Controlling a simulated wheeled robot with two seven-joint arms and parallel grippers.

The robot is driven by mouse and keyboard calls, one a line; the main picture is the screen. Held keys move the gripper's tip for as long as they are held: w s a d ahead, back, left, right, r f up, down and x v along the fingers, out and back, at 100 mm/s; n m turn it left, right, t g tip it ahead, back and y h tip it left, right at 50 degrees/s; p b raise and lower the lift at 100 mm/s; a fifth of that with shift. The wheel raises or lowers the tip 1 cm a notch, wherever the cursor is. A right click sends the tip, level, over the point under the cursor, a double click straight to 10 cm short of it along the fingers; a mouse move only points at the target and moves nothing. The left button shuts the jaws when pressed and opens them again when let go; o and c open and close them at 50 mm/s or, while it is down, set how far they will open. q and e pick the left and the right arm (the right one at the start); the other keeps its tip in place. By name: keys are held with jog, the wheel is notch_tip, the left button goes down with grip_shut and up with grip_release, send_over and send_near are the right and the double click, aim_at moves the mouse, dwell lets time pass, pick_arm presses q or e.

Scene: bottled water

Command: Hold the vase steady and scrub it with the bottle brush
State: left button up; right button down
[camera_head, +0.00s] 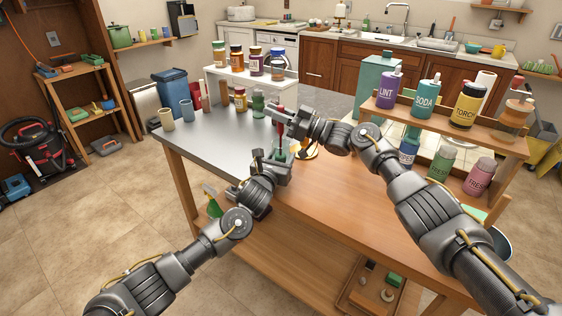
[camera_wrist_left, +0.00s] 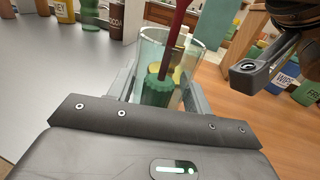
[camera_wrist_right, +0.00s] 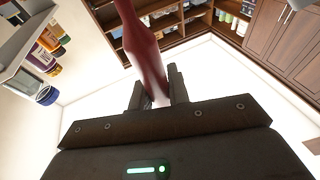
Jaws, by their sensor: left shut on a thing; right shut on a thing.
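The clear glass vase (camera_wrist_left: 199,55) stands upright between the fingers of my left gripper (camera_wrist_left: 165,95), which is shut on it. In the head view the left gripper (camera_head: 279,166) is low at the vase (camera_head: 293,148). The bottle brush has a dark red handle (camera_wrist_left: 180,28) and a green head (camera_wrist_left: 157,91), which is down inside the vase. My right gripper (camera_head: 280,115) is above the vase, shut on the brush handle, which also shows in the right wrist view (camera_wrist_right: 142,45). Whether the brush head touches the glass is hard to tell.
A white riser (camera_head: 250,84) with several jars stands at the back of the table. A wooden shelf (camera_head: 450,128) with several bottles is at the right. Cups (camera_head: 187,111) stand at the left. The grey tabletop (camera_head: 215,142) left of the vase is clear.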

jog(key=shift+r, duration=0.1)
notch_tip(320, 180, up, 11)
dwell(1.2)
dwell(0.5)
notch_tip(320, 180, up, 4)
dwell(0.5)
pick_arm(q)
jog(key=o, duration=1)
jog(key=v, duration=1.2)
